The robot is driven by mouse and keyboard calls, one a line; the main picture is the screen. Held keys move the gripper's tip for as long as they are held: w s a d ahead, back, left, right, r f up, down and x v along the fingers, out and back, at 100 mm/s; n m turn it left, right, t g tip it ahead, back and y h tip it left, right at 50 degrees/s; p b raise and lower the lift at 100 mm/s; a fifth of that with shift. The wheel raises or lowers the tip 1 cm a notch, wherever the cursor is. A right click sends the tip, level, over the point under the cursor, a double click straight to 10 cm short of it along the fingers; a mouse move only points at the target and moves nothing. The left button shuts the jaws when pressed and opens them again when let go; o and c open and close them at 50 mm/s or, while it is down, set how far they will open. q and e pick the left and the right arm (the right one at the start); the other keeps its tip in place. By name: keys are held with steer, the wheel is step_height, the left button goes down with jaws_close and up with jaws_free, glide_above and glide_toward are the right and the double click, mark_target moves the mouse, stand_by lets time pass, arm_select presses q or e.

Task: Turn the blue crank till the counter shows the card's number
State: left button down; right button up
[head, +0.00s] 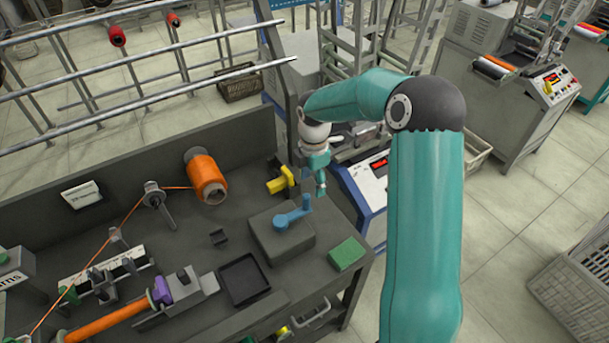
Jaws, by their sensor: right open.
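The blue crank (290,217) is on top of a grey box (268,238) on the workbench. Its upright handle is at the upper right end of its arm. My right gripper (320,189) is open and points down just right of and above the handle, with nothing seen between its fingers. I cannot tell whether it touches the handle. A white card (82,195) stands at the back left of the bench; its print is too small to read. A grey device (14,262) is cut off at the left edge; I cannot make out a counter reading. My left gripper is out of view.
An orange thread spool (207,180) and a yellow part (280,181) stand near the bench's back wall. A black tray (244,279) and a green block (347,254) flank the crank box in front. An orange-wound bobbin (106,322) lies at the front left.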

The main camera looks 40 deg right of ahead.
mark_target(307, 195)
steer(key=shift+w+a+f, duration=0.4)
steer(key=shift+w+f, duration=0.05)
steer(key=shift+f, duration=0.05)
steer(key=shift+w+f, duration=0.2)
steer(key=shift+f, duration=0.5)
step_height(307, 195, down, 2)
steer(key=shift+s+a+b, duration=0.1)
steer(key=shift+b, duration=0.4)
steer(key=shift+f+b, duration=0.7)
steer(key=shift+f, duration=0.4)
steer(key=shift+c, duration=0.3)
steer(key=c, duration=0.5)
steer(key=shift+o, duration=0.2)
